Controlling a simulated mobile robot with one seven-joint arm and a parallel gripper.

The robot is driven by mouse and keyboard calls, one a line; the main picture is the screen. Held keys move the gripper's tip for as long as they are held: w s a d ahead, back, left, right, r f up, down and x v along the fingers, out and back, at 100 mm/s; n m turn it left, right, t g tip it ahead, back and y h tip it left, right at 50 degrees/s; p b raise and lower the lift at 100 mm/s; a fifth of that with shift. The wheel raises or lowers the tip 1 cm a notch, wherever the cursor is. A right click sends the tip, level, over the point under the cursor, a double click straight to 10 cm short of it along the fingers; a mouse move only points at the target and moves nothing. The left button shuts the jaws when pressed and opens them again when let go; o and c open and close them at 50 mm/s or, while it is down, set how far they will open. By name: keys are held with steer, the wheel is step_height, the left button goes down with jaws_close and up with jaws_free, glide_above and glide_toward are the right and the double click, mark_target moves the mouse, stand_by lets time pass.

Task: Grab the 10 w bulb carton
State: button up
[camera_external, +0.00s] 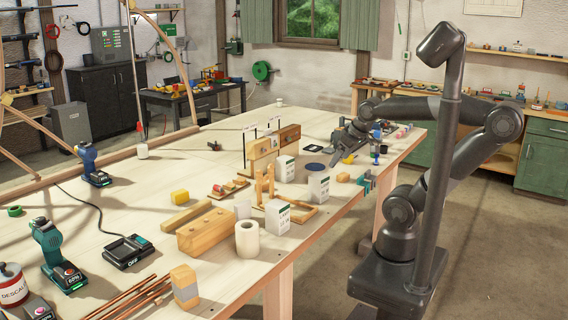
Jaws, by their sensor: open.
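Three white cartons with green and dark print stand on the workbench: a back one (286,169), a middle one (318,187) and a front one (277,217). Their lettering is too small to read, so I cannot tell which is the 10 w bulb carton. My gripper (338,158) is open, low over the bench, behind and to the right of the cartons. It appears apart from all of them. Its fingers are small and dark here, and I cannot see anything between them.
A white roll (247,239) and a long wooden block (207,232) are in front. Small items and clamps line the right edge. Drills and bent laths are at left.

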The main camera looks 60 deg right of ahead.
steer(key=g, duration=0.6)
glide_above(277, 203)
steer(key=shift+m, duration=0.3)
steer(key=f, duration=0.4)
steer(key=shift+w+d+f, duration=0.15)
steer(key=shift+w+f, duration=0.1)
steer(key=shift+f, duration=0.1)
steer(key=shift+a+f, duration=0.2)
step_height(277, 203, down, 5)
steer(key=shift+f, duration=0.15)
steer(key=shift+s+f, duration=0.2)
steer(key=shift+f, duration=1.15)
steer(key=shift+s+f, duration=0.15)
steer(key=shift+f, duration=1.15)
steer(key=shift+c, duration=0.3)
steer(key=c, duration=1)
